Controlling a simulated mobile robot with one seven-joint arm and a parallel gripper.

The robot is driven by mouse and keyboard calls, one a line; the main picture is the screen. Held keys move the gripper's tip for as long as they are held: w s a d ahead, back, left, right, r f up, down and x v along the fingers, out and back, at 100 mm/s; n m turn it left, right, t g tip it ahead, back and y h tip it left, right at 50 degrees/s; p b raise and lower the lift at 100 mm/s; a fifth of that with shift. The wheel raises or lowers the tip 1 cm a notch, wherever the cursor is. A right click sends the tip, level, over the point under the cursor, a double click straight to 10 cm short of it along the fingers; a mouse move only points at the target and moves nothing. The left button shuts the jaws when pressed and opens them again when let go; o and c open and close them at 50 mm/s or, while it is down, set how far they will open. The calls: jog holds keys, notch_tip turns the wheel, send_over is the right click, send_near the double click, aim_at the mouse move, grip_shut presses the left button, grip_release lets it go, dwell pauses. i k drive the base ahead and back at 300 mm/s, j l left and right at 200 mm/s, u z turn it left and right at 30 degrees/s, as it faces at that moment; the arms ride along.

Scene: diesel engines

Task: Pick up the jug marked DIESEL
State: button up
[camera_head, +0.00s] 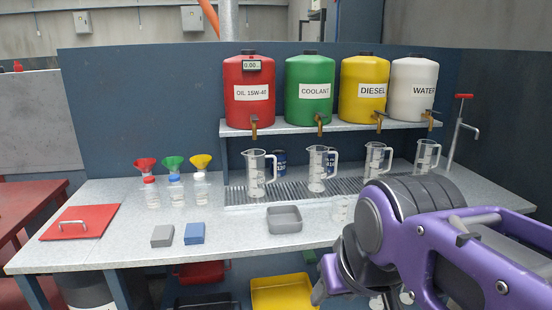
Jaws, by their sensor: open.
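The yellow container marked DIESEL (363,103) stands upright on the raised shelf, third from the left, with a tap at its lower front. A clear measuring jug with a handle (375,161) stands on the bench below it. Similar clear jugs stand below the OIL container (256,176), the COOLANT container (318,170) and the WATER container (427,157). I cannot read any marking on these jugs. Another clear vessel (340,209) stands nearer the front, partly hidden by my arm. My purple and grey arm fills the lower right; I cannot make out my gripper's fingertips.
A grey tray (284,220) lies near the bench's front edge, with grey (162,237) and blue (194,234) blocks to its left. Bottles with coloured funnels behind them and a red lid-like panel (80,222) are farther left. A red-handled pump (457,130) stands at right.

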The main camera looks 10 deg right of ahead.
aim_at(374, 170)
jog(key=i+l, duration=0.15)
jog(key=l, duration=0.25)
jog(key=i+l+z, duration=0.1)
jog(key=l, duration=0.35)
jog(key=i+l+z, duration=0.1)
jog(key=l, duration=0.3)
jog(key=i+l, duration=0.3)
jog(key=i+l+z, duration=0.1)
jog(key=l, duration=0.4)
jog(key=i+l, duration=0.3)
jog(key=l+z, duration=0.05)
jog(key=l, duration=0.05)
